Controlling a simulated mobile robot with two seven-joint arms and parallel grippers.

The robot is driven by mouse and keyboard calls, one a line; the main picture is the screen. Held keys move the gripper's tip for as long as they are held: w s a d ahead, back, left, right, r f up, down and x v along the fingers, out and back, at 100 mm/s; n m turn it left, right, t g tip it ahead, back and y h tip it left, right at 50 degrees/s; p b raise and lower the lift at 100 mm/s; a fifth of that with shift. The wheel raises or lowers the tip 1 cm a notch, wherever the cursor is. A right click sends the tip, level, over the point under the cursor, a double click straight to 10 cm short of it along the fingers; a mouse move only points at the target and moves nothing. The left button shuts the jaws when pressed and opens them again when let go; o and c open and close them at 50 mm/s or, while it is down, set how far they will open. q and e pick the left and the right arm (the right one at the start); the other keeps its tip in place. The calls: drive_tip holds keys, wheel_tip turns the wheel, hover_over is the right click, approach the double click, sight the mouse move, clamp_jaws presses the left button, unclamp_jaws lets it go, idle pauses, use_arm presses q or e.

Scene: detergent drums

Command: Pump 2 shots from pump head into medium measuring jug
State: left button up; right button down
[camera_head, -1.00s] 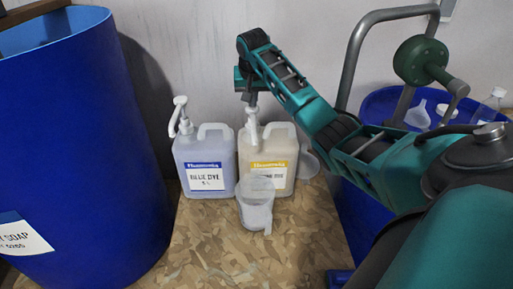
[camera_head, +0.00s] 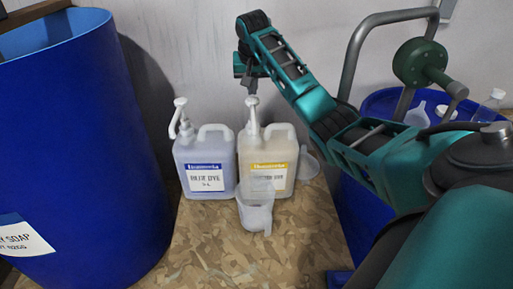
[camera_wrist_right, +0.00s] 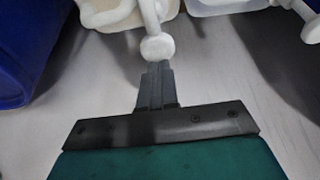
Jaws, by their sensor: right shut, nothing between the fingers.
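The pump head (camera_head: 252,101) stands raised on the yellow-labelled dye container (camera_head: 284,153). The clear measuring jug (camera_head: 256,214) stands upright on the board in front of that container, below the pump spout. My right gripper (camera_head: 251,91) is shut and empty, pointing down just above the pump head. In the right wrist view the closed fingertips (camera_wrist_right: 157,70) meet the white round pump top (camera_wrist_right: 157,47) in the picture; I cannot tell whether they touch. My left gripper is not in view.
A blue-labelled dye container (camera_head: 205,160) with its own pump (camera_head: 182,118) stands close on the left. A large blue drum (camera_head: 80,140) fills the left side. A funnel (camera_head: 308,163) lies right of the yellow-labelled container. Bare patterned board (camera_head: 230,255) lies in front.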

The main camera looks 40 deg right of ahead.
wheel_tip(320, 180, up, 6)
idle(0.5)
drive_tip(key=shift+a+f, duration=0.1)
idle(0.4)
drive_tip(key=s+a+f+n, duration=0.4)
drive_tip(key=s+a+f, duration=0.2)
drive_tip(key=a+f, duration=0.4)
drive_tip(key=s+a+f+n, duration=0.3)
drive_tip(key=s+a+f, duration=0.35)
drive_tip(key=f, duration=0.45)
drive_tip(key=s+a+f+n+y, duration=0.1)
drive_tip(key=s+a+n+y, duration=0.1)
drive_tip(key=s+a, duration=0.65)
drive_tip(key=s+a+f+n+y, duration=0.1)
drive_tip(key=s+a, duration=0.2)
drive_tip(key=s, duration=1)
drive_tip(key=w+a+f+t+y, duration=0.2)
drive_tip(key=w+f+t, duration=0.5)
drive_tip(key=f, duration=0.2)
drive_tip(key=shift+w+a+n, duration=0.3)
drive_tip(key=shift+w+a, duration=0.05)
drive_tip(key=shift+a, duration=0.05)
